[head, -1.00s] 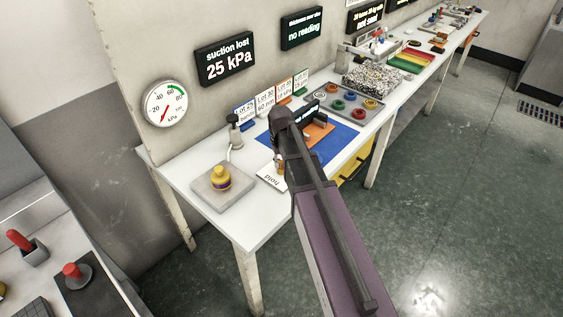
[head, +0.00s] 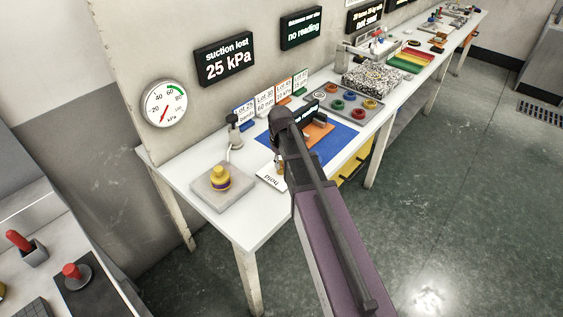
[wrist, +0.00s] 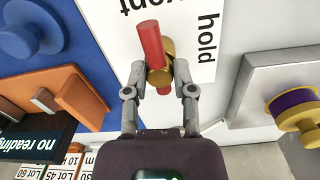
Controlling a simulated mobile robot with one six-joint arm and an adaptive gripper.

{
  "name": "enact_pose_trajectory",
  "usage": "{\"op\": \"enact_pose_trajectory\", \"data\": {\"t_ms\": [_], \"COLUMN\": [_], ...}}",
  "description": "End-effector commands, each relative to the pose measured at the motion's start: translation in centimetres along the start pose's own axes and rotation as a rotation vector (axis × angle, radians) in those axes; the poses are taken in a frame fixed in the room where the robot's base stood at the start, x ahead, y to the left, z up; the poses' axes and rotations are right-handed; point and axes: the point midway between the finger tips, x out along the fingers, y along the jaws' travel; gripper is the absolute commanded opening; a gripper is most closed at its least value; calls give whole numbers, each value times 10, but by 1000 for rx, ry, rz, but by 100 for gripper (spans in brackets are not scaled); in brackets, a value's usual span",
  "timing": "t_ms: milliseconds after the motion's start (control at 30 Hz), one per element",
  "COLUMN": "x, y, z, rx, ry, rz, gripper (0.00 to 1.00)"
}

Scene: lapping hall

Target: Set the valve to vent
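The valve has a brass body (wrist: 166,76) and a red lever handle (wrist: 150,42). It stands on a white plate (wrist: 196,58) lettered "vent" at the top and "hold" at the right in the wrist view. The lever's long end points up in that view, toward the lettering. My gripper (wrist: 160,80) is over the valve, with one finger on each side of the brass body. The fingers stand apart; whether they touch it is unclear. In the head view the plate (head: 270,180) shows "hold", and my arm hides part of the valve.
A grey block with a yellow-and-purple knob (head: 220,178) is beside the plate. An orange block (wrist: 62,92) on a blue mat (wrist: 88,30) is on the other side. A gauge (head: 165,103) and the display "suction lost 25 kPa" (head: 225,60) are behind.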

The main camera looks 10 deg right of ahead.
Motion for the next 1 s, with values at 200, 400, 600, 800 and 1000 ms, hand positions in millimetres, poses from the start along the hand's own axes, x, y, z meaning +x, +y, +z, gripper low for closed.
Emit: {"op": "enact_pose_trajectory", "data": {"t_ms": [200, 400, 600, 800, 1000], "x": [0, 0, 0, 0, 0], "y": [-1, 0, 0, 0, 0], "z": [1, 0, 0, 0, 0], "rx": [0, 1, 11, 59, 158], "ry": [-1, 0, 0, -1, -3], "rz": [-1, 0, 0, 0, 0], "gripper": [68, 68, 68, 68, 68]}}
